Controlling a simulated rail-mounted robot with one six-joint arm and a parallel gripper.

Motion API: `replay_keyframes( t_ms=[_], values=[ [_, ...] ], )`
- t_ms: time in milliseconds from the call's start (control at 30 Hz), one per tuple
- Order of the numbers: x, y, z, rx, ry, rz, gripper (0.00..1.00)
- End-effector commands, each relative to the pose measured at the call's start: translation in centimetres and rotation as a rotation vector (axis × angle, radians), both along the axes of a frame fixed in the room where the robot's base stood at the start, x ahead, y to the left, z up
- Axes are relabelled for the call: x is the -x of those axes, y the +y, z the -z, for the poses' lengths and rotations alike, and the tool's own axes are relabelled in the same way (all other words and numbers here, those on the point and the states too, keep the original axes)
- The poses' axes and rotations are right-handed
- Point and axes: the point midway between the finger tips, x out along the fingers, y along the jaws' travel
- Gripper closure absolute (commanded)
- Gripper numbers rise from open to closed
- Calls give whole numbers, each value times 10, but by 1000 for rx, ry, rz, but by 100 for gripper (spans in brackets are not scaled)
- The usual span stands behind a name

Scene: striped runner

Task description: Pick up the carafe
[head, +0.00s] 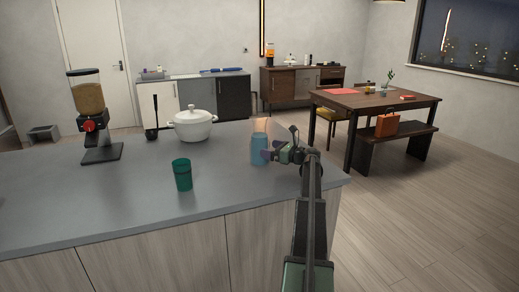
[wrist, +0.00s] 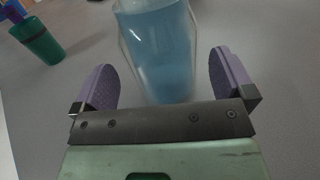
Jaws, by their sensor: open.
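The carafe (head: 259,149) stands upright near the right end of the grey counter in the head view. It is clear, with blue contents and an orange-tinted top. In the wrist view the carafe (wrist: 162,50) is straight ahead, and its top is cut off by the frame edge. My gripper (head: 268,152) is at the carafe's right side in the head view. In the wrist view my gripper (wrist: 162,75) is open, with one purple finger on each side of the carafe's lower part. Gaps show between the fingers and the carafe.
A green cup (head: 182,174) stands on the counter (head: 120,205), left of the carafe. A white pot (head: 192,125) and a dispenser (head: 90,115) stand farther left. The counter's right edge is close to my arm. A wooden table (head: 375,100) stands beyond.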

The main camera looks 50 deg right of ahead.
Motion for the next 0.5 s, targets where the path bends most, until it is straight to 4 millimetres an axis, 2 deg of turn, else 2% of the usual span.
replay_keyframes(
  t_ms=[233, 467, 500],
  values=[
    [-43, 10, -1, 1, 0, -4, 0],
    [-46, 11, -1, 1, 0, -1, 0],
    [-46, 11, -1, 1, 0, -1, 6]
  ],
)
